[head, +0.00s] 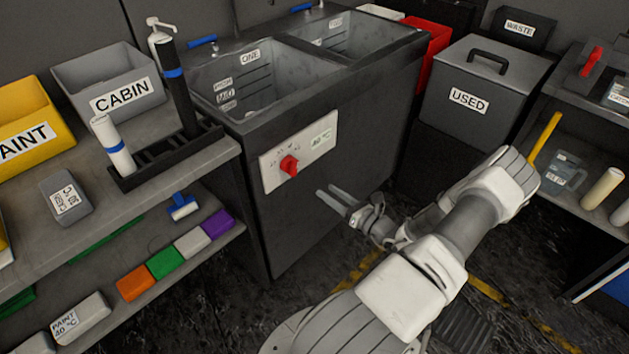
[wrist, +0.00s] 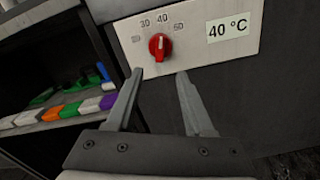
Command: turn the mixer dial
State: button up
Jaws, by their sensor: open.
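The mixer dial (head: 289,166) is a red knob on a pale panel (head: 318,143) on the front of the dark sink unit. In the wrist view the dial (wrist: 160,46) sits above and between my fingertips, with its white mark pointing up near the 40. The numbers 30, 40 and 50 show around it, and another at the left is blurred. A label (wrist: 229,28) reading 40 °C is to its right. My gripper (head: 327,192) is open and empty, in front of the unit to the lower right of the dial. It also shows in the wrist view (wrist: 160,75), apart from the dial.
The sink unit (head: 335,175) has two basins, one marked ONE. A grey USED box (head: 480,90) stands at right. The floor before the panel is clear apart from my arm.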

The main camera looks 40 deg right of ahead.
jog(key=shift+s+d, duration=0.15)
jog(key=shift+s, duration=2.1)
